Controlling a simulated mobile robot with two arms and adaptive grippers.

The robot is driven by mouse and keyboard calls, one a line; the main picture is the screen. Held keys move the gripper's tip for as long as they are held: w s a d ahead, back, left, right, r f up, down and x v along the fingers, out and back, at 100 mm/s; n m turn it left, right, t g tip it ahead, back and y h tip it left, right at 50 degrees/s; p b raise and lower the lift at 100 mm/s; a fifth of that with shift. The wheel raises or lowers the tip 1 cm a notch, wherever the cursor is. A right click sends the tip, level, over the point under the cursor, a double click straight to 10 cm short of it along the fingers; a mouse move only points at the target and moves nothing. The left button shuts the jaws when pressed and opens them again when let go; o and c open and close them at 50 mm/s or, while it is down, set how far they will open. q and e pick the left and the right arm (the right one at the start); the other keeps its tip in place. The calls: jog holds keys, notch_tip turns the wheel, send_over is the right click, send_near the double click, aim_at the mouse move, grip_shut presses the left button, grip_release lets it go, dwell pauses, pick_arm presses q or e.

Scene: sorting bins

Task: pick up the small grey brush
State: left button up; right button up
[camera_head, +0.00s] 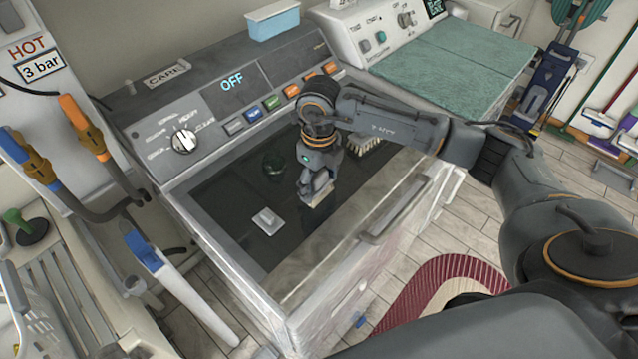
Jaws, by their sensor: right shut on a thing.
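My right gripper (317,180) reaches down over the dark top of the machine. It is shut on a small pale grey thing with a beige lower edge (318,198), which looks like the small grey brush. The gripper hides part of it, and I cannot tell whether it touches the surface below. A light grey block with a raised handle (267,221) lies to the left of the gripper. A brush with pale bristles (364,144) lies to the right, partly behind my arm. My left gripper is not in view.
The dark recessed top (225,205) is mostly bare, with a dark green round thing (275,162) at the back. A control panel with a knob (184,141) rises behind it. A light blue box (273,20) stands on the panel. A green-topped machine (460,60) adjoins on the right.

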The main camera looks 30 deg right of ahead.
jog(key=shift+r, duration=0.1)
jog(key=shift+w+r+b, duration=0.1)
jog(key=shift+r+b, duration=0.1)
jog(key=shift+b, duration=0.1)
notch_tip(320, 180, up, 2)
jog(key=shift+r+b, duration=0.1)
jog(key=shift+b, duration=0.95)
jog(key=s+a+r+b, duration=0.3)
jog(key=s+a+r, duration=0.1)
jog(key=s+r, duration=0.6)
jog(key=s, duration=0.3)
jog(key=shift+s+r, duration=0.15)
jog(key=shift+s, duration=0.15)
